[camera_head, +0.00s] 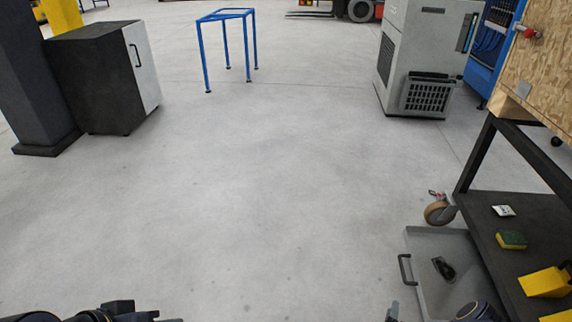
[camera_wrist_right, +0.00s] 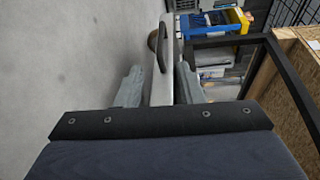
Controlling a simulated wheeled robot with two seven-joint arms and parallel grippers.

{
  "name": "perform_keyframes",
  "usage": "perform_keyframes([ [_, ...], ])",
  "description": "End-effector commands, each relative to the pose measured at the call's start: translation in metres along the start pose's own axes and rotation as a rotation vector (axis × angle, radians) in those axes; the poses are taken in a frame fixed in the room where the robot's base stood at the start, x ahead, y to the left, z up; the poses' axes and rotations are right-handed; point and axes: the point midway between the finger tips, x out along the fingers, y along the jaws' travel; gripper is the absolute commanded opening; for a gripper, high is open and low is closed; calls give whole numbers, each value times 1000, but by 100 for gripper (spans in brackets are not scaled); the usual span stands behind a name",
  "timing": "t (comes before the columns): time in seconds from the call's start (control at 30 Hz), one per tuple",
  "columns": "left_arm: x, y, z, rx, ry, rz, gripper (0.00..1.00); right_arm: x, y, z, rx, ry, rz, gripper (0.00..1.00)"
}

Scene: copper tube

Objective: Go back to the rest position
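My right gripper (camera_head: 392,312) only just shows at the bottom edge of the head view, beside a grey open tray. In the right wrist view its two grey fingers (camera_wrist_right: 158,78) stand apart with a clear gap. The tray's wall and dark handle show beyond that gap, and nothing is seen held. My left gripper (camera_head: 135,314) is cut off at the bottom left of the head view, over bare floor. Its finger opening is not clear. No copper tube is recognisable in either view.
The grey tray (camera_head: 415,240) and a dark wheeled cart (camera_head: 480,207) stand at the right. A sponge (camera_head: 511,240) and yellow blocks (camera_head: 545,283) lie on the cart's lower shelf. A wooden panel (camera_head: 545,75) is above. The floor (camera_head: 250,200) in the middle is clear.

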Motion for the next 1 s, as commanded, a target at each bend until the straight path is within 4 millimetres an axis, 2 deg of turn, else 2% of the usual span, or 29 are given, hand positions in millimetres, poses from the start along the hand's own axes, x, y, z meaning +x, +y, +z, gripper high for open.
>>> perform_keyframes([
  [0.17,0,0,0,0,0,0,36,28,-26,1,-87,-52,38,34],
  [0.37,0,0,0,0,0,0,36,64,-72,8,-233,-132,103,34],
  [0.47,0,0,0,0,0,0,36,81,-108,14,-338,-186,146,34],
  [0.6,0,0,0,0,0,0,36,95,-175,28,-521,-279,221,34],
  [0.77,0,0,0,0,0,0,36,80,-250,44,-715,-383,305,34],
  [0.87,0,0,0,0,0,0,36,57,-294,53,-825,-450,351,34],
  [1.0,0,0,0,0,0,0,36,7,-346,64,-960,-552,409,34],
])
